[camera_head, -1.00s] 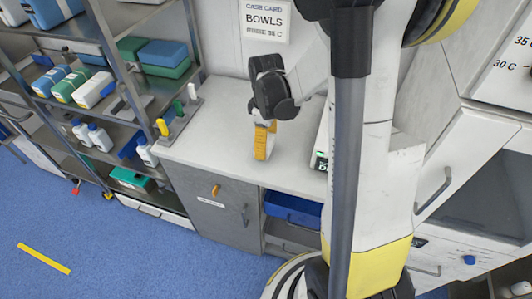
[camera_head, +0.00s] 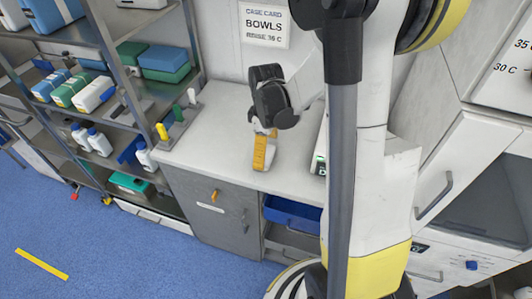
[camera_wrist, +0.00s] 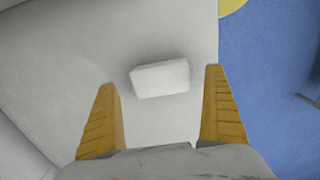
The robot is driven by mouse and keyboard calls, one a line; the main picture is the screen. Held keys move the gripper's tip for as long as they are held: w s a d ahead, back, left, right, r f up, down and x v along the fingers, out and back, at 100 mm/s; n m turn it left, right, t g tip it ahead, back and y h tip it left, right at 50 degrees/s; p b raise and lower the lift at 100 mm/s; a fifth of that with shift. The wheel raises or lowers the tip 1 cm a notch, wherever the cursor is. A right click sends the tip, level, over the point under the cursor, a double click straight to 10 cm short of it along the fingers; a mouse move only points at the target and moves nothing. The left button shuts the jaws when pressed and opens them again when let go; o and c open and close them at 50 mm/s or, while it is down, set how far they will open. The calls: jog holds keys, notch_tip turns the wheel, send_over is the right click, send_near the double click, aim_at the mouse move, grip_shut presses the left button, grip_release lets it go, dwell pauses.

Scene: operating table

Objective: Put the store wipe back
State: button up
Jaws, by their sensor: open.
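A small white block (camera_wrist: 160,78), which looks like the store wipe, lies on the pale worktop (camera_head: 200,150) in the wrist view. My gripper (camera_wrist: 161,82) is open, its two yellow fingers apart on the left and right of the block. The block lies beyond the fingers, and I cannot tell how far; no contact shows. In the head view my gripper (camera_head: 264,150) points down over the worktop.
A metal shelf rack (camera_head: 108,50) with boxes and bottles stands left of the worktop. A small stand with coloured tabs (camera_head: 178,125) sits at the worktop's left end. A blue bin (camera_head: 292,212) is below. Blue floor (camera_head: 110,245) lies in front.

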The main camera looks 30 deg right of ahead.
notch_tip(320, 180, up, 10)
jog(key=p, duration=0.3)
jog(key=s+a+r+m+t, duration=0.7)
jog(key=s+a+r, duration=0.3)
jog(key=a, duration=0.3)
jog(key=shift+s+a+m, duration=0.25)
jog(key=shift+a+m, duration=0.05)
jog(key=shift+a, duration=0.1)
